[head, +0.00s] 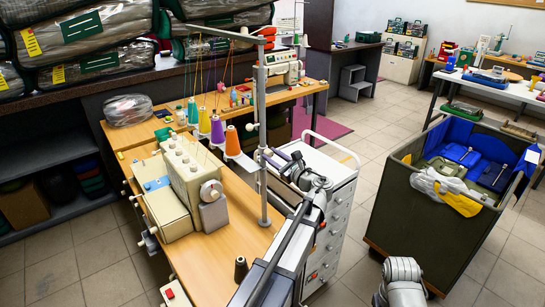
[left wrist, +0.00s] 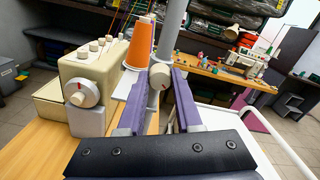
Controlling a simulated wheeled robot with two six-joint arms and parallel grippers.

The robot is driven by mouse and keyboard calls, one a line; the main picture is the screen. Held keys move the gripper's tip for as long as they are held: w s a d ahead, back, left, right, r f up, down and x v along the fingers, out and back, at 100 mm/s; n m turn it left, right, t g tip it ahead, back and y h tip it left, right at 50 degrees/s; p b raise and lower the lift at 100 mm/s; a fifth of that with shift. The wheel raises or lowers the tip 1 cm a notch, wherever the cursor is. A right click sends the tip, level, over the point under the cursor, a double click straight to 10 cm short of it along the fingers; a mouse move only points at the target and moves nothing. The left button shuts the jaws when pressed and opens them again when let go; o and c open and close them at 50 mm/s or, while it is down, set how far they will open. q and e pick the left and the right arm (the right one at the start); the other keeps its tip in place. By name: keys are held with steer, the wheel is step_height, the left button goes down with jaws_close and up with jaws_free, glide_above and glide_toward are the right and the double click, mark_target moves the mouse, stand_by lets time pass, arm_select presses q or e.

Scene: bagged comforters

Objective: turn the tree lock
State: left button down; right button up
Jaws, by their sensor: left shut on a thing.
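The tree lock is a small round cream knob with a red mark (left wrist: 160,76) on the upright grey pole of the thread tree (head: 263,95). The knob also shows beside the pole in the head view (head: 258,154), partly hidden by my fingers. My left gripper (head: 267,157) reaches in from the right of the pole. In the left wrist view, its two purple fingers (left wrist: 160,72) stand on either side of the knob and are shut on it. My right gripper is out of view; only part of my right arm shows at the bottom.
A cream sewing machine (head: 180,185) stands on the wooden table (head: 235,225) left of the pole. Several coloured thread cones, including an orange one (head: 233,141), stand close behind. A white drawer cart (head: 335,205) is at the right, and a dark bin (head: 430,225) farther right.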

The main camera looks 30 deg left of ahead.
arm_select(q)
steer(key=n, duration=1.3)
steer(key=shift+n, duration=2)
steer(key=c, duration=0.6)
jaws_free()
steer(key=shift+v, duration=3.9)
